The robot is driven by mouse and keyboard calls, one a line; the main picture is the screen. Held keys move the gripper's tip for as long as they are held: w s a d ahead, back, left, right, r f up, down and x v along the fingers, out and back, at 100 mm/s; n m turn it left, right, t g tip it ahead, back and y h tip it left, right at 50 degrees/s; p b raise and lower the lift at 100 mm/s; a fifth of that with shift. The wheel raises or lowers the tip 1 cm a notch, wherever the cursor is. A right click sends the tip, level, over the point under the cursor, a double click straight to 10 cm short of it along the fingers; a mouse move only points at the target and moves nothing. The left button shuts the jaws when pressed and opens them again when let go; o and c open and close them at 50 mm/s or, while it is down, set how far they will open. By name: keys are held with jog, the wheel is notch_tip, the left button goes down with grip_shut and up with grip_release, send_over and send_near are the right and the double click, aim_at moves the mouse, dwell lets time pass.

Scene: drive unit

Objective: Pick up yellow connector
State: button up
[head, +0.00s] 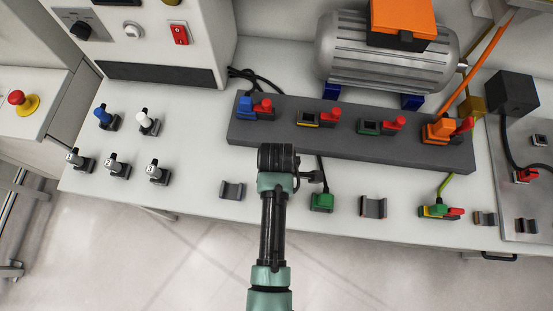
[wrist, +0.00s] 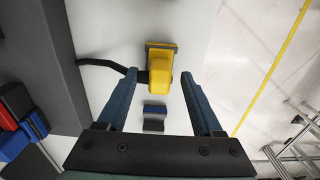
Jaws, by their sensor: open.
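The yellow connector (wrist: 159,72) lies on the white bench top in the wrist view, with a black cable running from its left side. A dark bracket edge shows at its far end. My gripper (wrist: 158,80) is open and empty, its two blue-grey fingers spread to the left and right of the connector in the picture. I cannot tell whether the fingertips are level with it or still above it. In the head view my gripper (head: 278,160) points down over the bench and the yellow connector is hidden behind it.
An empty holder (head: 232,190) sits left of my gripper, and a green connector (head: 322,202) sits to its right. The dark grey socket block (head: 350,142) with several plugs and red levers runs behind. The bench's front edge is close by.

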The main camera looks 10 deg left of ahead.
jog(key=shift+f, duration=0.6)
grip_shut()
